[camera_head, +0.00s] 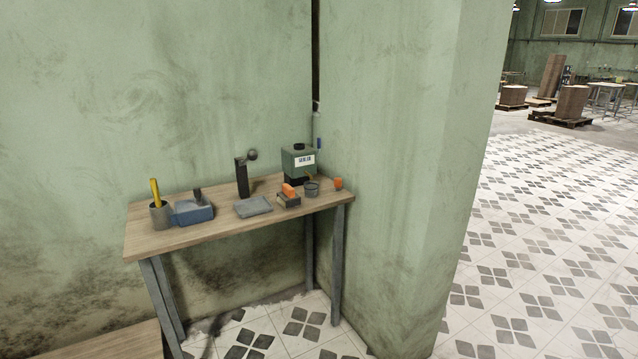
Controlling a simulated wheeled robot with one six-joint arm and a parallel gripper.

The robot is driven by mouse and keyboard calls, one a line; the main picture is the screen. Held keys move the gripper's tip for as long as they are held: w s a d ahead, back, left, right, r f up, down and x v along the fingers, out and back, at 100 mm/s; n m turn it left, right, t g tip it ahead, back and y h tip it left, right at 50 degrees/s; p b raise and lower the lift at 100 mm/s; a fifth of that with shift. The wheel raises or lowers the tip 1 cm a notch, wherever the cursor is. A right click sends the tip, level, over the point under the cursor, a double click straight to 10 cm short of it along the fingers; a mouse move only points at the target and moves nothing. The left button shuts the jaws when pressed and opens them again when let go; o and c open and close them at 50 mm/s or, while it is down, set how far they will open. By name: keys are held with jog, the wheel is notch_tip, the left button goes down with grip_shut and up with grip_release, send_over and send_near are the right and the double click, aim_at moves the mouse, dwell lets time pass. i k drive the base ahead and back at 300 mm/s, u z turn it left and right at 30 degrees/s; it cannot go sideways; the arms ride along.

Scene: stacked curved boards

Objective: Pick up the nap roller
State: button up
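A wooden-topped table (215,229) with grey metal legs stands against the green wall and carries several small objects. I cannot tell for certain which one is the nap roller. A blue tray (194,214) near the left end has a dark grey upright piece (197,194) in or behind it. A black upright object (241,178) with a round grey knob stands at the middle back. A small blue piece (319,143) shows by the wall behind the right end. My gripper is not in view.
A grey cup (160,217) holds a yellow stick (155,191). Tiled floor (560,220) is open beyond.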

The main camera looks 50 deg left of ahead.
aim_at(291, 198)
jog(key=u, duration=0.25)
jog(key=i, duration=1.4)
jog(key=u, duration=1.15)
jog(key=i, duration=1)
jog(key=u, duration=1.35)
jog(key=i, duration=0.65)
jog(key=u, duration=0.3)
